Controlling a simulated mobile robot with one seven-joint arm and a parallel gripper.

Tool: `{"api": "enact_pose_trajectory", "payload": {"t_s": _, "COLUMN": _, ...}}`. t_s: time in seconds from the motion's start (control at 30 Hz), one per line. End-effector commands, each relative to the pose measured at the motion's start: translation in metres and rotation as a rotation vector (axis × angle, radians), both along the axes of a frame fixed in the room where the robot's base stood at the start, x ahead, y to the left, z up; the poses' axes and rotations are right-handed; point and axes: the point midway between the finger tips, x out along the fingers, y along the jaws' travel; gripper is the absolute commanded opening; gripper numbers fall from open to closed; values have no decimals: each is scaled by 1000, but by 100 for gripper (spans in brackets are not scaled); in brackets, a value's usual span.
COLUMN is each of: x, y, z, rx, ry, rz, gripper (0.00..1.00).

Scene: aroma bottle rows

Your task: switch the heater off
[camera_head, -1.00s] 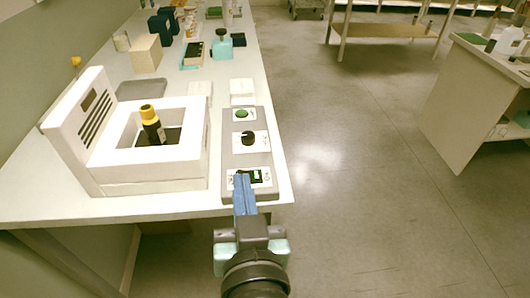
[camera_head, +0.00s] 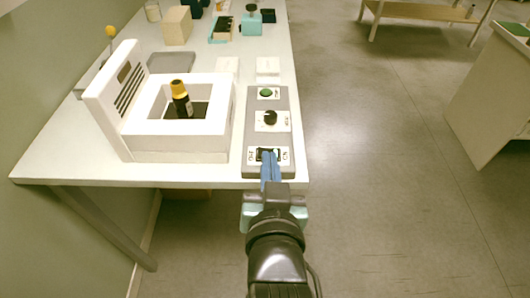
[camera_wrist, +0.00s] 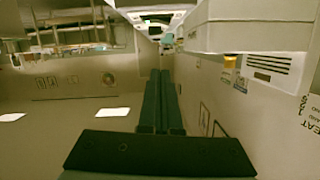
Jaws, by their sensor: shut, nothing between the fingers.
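The heater is a white open box (camera_head: 180,156) with a slotted back plate (camera_head: 113,100), on the near end of the table. A dark bottle with a yellow cap (camera_head: 181,98) stands tilted inside it. To its right is a grey control panel (camera_head: 283,138) with a green button (camera_head: 265,92), a black knob (camera_head: 270,118) and, nearest me, a dark rocker switch (camera_head: 262,151) on a white label. My gripper (camera_head: 268,157) is shut and empty, its blue fingertips over the switch and hiding part of it. Contact cannot be told. The wrist view shows the closed fingers (camera_wrist: 160,92).
A grey tray (camera_head: 171,62) lies behind the heater. A beige box (camera_head: 178,25) and a teal item (camera_head: 251,24) stand farther back. Two white pads lie behind the panel. The table's right edge is close to the panel, with open floor beyond.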

Motion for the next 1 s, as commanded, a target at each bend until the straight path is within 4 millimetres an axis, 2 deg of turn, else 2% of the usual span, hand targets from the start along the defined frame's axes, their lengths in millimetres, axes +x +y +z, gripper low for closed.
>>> {"api": "enact_pose_trajectory", "payload": {"t_s": 0.1, "x": 26, "y": 1, "z": -5, "rx": -1, "ry": -1, "rz": 1, "gripper": 0}}
{"api": "enact_pose_trajectory", "payload": {"t_s": 0.33, "x": 69, "y": 2, "z": -17, "rx": -1, "ry": 0, "rz": 0, "gripper": 0}}
{"api": "enact_pose_trajectory", "payload": {"t_s": 0.4, "x": 67, "y": 4, "z": -34, "rx": 1, "ry": 6, "rz": 1, "gripper": 0}}
{"api": "enact_pose_trajectory", "payload": {"t_s": 0.6, "x": 66, "y": 7, "z": -53, "rx": 0, "ry": 2, "rz": 0, "gripper": 0}}
{"api": "enact_pose_trajectory", "payload": {"t_s": 1.0, "x": 66, "y": 8, "z": -56, "rx": 0, "ry": 1, "rz": 0, "gripper": 0}}
